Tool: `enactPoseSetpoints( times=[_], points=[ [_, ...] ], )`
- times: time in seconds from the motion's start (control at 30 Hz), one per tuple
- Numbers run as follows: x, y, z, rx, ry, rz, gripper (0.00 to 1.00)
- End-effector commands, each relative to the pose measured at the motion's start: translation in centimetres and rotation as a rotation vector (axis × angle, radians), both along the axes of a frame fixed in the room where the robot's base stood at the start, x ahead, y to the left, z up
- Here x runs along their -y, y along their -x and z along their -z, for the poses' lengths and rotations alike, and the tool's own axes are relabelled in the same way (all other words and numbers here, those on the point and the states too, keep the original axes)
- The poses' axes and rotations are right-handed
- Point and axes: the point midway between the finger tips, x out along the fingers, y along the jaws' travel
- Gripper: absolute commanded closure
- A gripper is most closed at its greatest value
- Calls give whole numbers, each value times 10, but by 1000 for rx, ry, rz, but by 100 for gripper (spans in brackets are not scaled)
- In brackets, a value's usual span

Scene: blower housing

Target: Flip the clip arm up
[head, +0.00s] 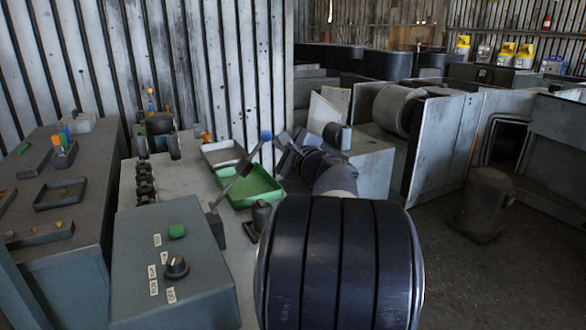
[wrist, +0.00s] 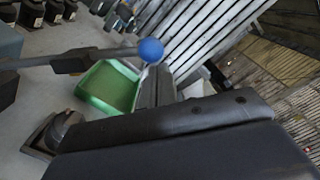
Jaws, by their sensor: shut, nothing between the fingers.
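A grey lever arm with a blue ball knob (head: 265,135), which seems to be the clip arm, slants up to the right from beside the grey control box. In the wrist view the blue ball (wrist: 151,50) is at the end of the dark lever (wrist: 80,60). My gripper (head: 283,146) is just right of the ball in the head view. In the wrist view its shut, empty fingers (wrist: 153,84) are just below the ball. I cannot tell whether they touch it. The lever's pivot is not clear.
A green tray (head: 268,196) lies on the bench behind the lever, with a grey tray (head: 223,154) beyond. The control box (head: 200,262) has a green button and a black knob. A dark round-topped part (head: 261,214) stands near the lever's base. Open floor lies to the right.

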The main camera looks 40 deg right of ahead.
Motion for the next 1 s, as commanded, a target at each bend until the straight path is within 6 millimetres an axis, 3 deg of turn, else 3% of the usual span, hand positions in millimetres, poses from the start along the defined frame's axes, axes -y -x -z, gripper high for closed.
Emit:
enactPoseSetpoints(
  times=[0.43,0.7,1.0],
  points=[
    [-74,-23,-57,-123,403,-5,100],
    [-114,-36,-72,-185,592,-4,100],
    [-139,-44,-76,-225,710,-2,100]
  ],
)
